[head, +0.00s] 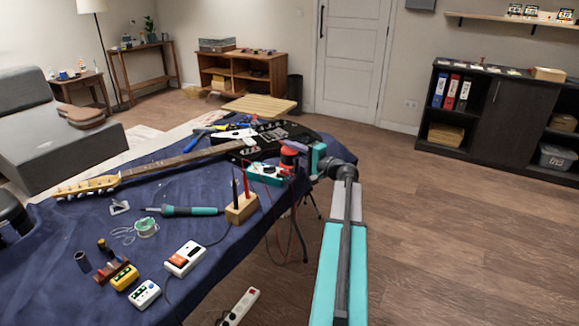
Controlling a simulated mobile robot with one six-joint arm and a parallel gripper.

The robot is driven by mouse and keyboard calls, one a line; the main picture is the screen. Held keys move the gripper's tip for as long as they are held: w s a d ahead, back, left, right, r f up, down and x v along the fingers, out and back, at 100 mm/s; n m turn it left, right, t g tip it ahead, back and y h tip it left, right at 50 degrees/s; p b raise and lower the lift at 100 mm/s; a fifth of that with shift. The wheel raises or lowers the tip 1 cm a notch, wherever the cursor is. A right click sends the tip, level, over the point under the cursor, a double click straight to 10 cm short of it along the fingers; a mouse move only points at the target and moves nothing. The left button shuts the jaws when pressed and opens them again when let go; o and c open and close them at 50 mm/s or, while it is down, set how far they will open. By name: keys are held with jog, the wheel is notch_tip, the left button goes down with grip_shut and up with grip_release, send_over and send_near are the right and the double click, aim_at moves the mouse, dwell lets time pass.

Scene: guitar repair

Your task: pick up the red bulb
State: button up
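A small rounded red object (291,147), which looks like the red bulb, is at the right edge of the blue-covered table, by the guitar's body. My gripper (303,156) reaches in from the right, its teal and dark parts right against the red object in this view. The gripper hides part of that area. I cannot tell whether the fingers are around the red object or only beside it, nor whether they are open or shut.
A teal-edged tray (263,174) with small parts is just left of my gripper. The electric guitar (190,158) lies across the table. A wooden block (241,208) with upright probes, a soldering iron (190,211) and a meter (185,258) are nearer. Cables hang off the edge. Floor at right is clear.

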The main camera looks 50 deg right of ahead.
jog(key=shift+c, duration=0.3)
grip_shut()
